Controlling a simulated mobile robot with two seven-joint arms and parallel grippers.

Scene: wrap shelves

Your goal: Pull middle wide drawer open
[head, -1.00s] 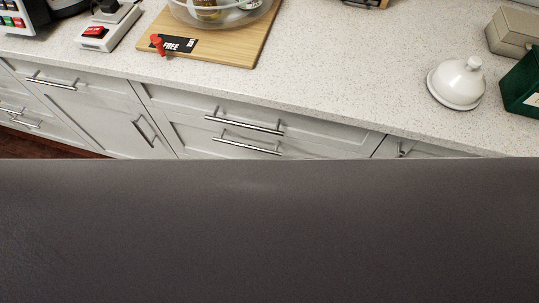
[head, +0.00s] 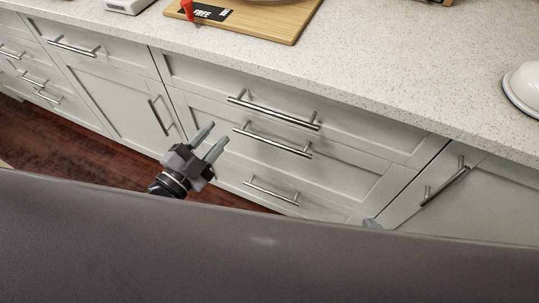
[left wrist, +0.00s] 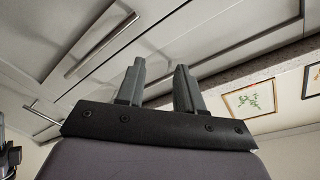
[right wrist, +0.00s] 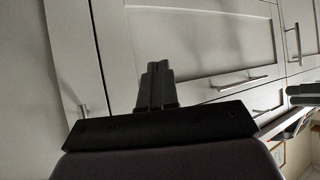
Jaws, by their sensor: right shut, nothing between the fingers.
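The middle wide drawer (head: 340,172) is the second in a stack of three white drawers, and its front looks closed. Its bar handle (head: 272,141) sits just below the top drawer's handle (head: 272,109). My left gripper (head: 216,134) is open and empty, left of the middle handle and apart from it. Its spread fingers also show in the left wrist view (left wrist: 158,72), with a bar handle beyond; I cannot tell which drawer that belongs to. My right gripper (right wrist: 157,68) is shut and empty, with cabinet fronts beyond it; in the head view it is mostly hidden.
The lowest drawer's handle (head: 270,191) is below, partly near the dark foreground edge. A cabinet door with a handle (head: 445,182) stands to the right, another door (head: 115,95) to the left. The speckled countertop (head: 400,70) overhangs the drawers. Dark wood floor (head: 95,150) is clear at left.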

